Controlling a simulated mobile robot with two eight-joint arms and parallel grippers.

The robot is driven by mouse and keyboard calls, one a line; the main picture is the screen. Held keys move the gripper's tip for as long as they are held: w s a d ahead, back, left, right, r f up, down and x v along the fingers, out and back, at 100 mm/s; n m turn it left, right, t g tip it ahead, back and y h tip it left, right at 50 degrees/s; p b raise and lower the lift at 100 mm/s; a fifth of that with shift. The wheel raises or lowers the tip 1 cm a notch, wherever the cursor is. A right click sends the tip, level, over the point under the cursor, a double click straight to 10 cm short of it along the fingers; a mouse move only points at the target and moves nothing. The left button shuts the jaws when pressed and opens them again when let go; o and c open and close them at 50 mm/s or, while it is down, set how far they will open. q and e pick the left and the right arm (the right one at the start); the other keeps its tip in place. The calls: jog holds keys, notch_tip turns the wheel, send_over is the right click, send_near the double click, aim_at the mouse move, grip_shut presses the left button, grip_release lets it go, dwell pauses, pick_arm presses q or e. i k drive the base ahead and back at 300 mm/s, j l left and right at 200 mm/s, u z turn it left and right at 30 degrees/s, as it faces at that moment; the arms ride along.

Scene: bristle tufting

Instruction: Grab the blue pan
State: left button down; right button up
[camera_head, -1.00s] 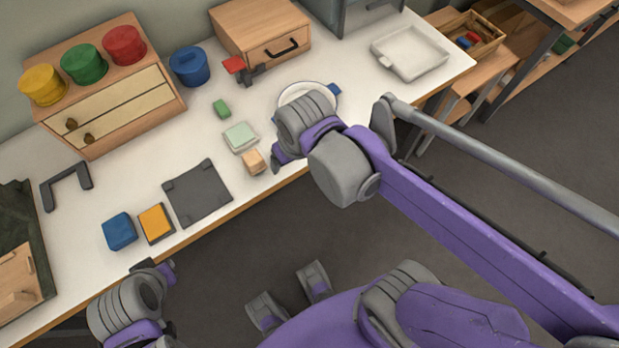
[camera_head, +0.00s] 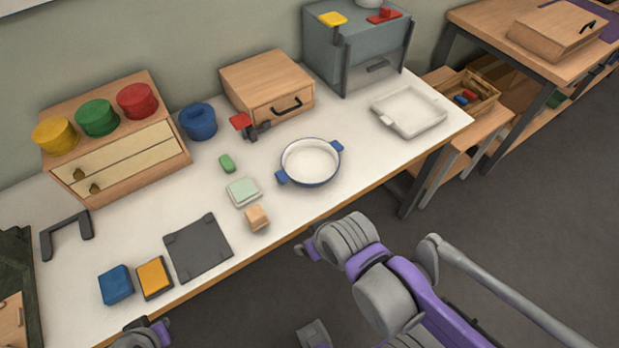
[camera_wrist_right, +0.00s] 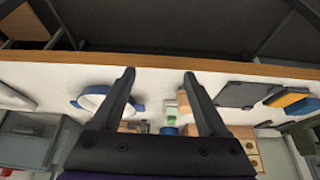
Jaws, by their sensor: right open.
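The blue pan (camera_head: 310,163) is a round pan with a white inside, a blue rim and two blue side handles. It sits on the white table in the head view, with one handle at upper right and one at lower left. In the right wrist view the pan (camera_wrist_right: 92,103) lies left of the fingers, partly behind the left finger. My right gripper (camera_head: 303,248) is off the table's front edge, below the pan and apart from it. Its two fingers (camera_wrist_right: 160,75) are spread and empty. My left gripper (camera_head: 148,328) is partly in view at the bottom left; its fingers are unclear.
A wooden block (camera_head: 257,218), a pale green pad (camera_head: 243,191) and a green block (camera_head: 227,163) lie left of the pan. A red-topped clamp (camera_head: 247,126) stands behind it. A white tray (camera_head: 409,110) is to the right, with bare tabletop between.

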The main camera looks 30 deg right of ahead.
aim_at(311, 161)
jog(key=k+l+u, duration=0.15)
jog(key=l, duration=0.25)
jog(key=k+l+u, duration=0.15)
jog(key=l, duration=0.2)
jog(key=l+u, duration=0.15)
jog(key=l, duration=0.25)
jog(key=k+l+u, duration=0.15)
jog(key=k+l, duration=0.1)
jog(key=l, duration=0.05)
